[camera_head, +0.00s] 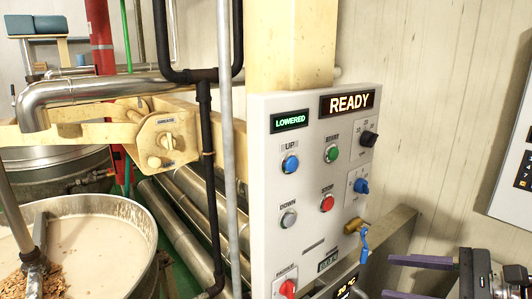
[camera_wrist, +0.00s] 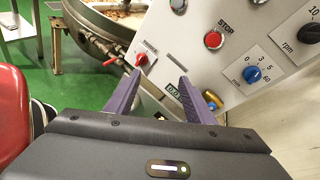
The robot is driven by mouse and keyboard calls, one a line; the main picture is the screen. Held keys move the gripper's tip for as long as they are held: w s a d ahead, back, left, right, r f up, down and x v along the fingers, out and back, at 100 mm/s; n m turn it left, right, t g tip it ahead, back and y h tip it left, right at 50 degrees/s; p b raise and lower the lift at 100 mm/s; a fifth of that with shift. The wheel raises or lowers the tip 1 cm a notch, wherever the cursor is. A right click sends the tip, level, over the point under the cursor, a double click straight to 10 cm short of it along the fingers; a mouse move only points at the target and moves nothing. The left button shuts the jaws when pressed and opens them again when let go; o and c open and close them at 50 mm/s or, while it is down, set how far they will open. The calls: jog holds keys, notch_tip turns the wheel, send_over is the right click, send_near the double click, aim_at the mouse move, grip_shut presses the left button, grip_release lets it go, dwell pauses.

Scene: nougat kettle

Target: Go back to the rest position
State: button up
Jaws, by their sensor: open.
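My gripper (camera_head: 419,278) is at the lower right of the head view, with its purple fingers apart and nothing between them. It also shows in the wrist view (camera_wrist: 155,92), its two fingers spread in front of the lower part of the control panel. The white control panel (camera_head: 268,187) stands left of my gripper in the head view. I see a blue UP button (camera_head: 290,164), a green START button (camera_head: 331,153), a red STOP button (camera_head: 327,203) and a grey DOWN button (camera_head: 288,219). I cannot tell whether the fingers touch anything.
An open kettle (camera_head: 95,225) with pale mass and nuts stands at the left, with a mixing shaft in it. Steel pipes (camera_head: 185,235) run behind it. A brass valve with a blue handle (camera_head: 364,245) juts out near my gripper. A red object (camera_wrist: 12,125) is at the wrist view's left edge.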

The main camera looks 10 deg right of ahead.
jog(key=s+a+f+n+g+h, duration=0.2)
jog(key=a+n+h, duration=0.3)
jog(key=a+n, duration=0.3)
jog(key=s+a+f+n+g+h, duration=0.2)
jog(key=a+n, duration=0.6)
jog(key=n, duration=0.5)
notch_tip(320, 180, down, 3)
jog(key=s+h, duration=0.1)
jog(key=h, duration=0.2)
jog(key=shift+s+a+n, duration=0.15)
jog(key=shift+a+n, duration=0.05)
jog(key=shift+n, duration=0.2)
